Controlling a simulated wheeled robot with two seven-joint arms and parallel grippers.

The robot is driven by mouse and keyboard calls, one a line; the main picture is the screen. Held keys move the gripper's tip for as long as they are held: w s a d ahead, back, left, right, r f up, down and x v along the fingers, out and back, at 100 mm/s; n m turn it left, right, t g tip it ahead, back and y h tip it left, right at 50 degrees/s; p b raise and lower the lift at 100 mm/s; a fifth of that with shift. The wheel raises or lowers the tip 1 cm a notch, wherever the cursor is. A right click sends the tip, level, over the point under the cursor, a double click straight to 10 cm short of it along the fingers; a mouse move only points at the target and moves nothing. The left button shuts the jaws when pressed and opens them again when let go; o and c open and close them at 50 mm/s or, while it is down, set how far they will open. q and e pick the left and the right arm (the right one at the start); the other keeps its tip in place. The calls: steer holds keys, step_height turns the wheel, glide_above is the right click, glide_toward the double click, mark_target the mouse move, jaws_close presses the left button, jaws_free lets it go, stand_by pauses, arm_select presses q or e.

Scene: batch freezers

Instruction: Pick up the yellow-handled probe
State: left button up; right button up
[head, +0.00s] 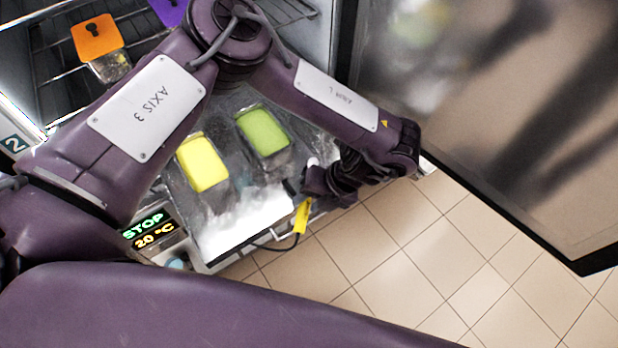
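The yellow-handled probe (302,216) is at the front edge of the open freezer drawer, its handle tilted, with a dark cable curving down and left from it. My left gripper (298,192) is right at the upper end of the yellow handle. Its fingers are small, dark and partly hidden by the wrist, so I cannot tell whether they are closed on the handle. The probe's tip is not clearly visible. My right gripper is not in view.
The frosty drawer (222,232) holds a yellow-lidded tub (202,163) and a green-lidded tub (263,132). An orange-lidded container (96,36) is on a wire rack (55,65). An open door (480,110) stands right; tiled floor (400,255) is clear.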

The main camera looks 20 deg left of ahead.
arm_select(q)
steer(key=shift+a+f, duration=0.35)
steer(key=shift+f, duration=0.15)
jaws_close()
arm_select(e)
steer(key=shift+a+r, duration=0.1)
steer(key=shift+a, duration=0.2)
arm_select(q)
steer(key=shift+d+r, duration=0.1)
steer(key=shift+r, duration=0.05)
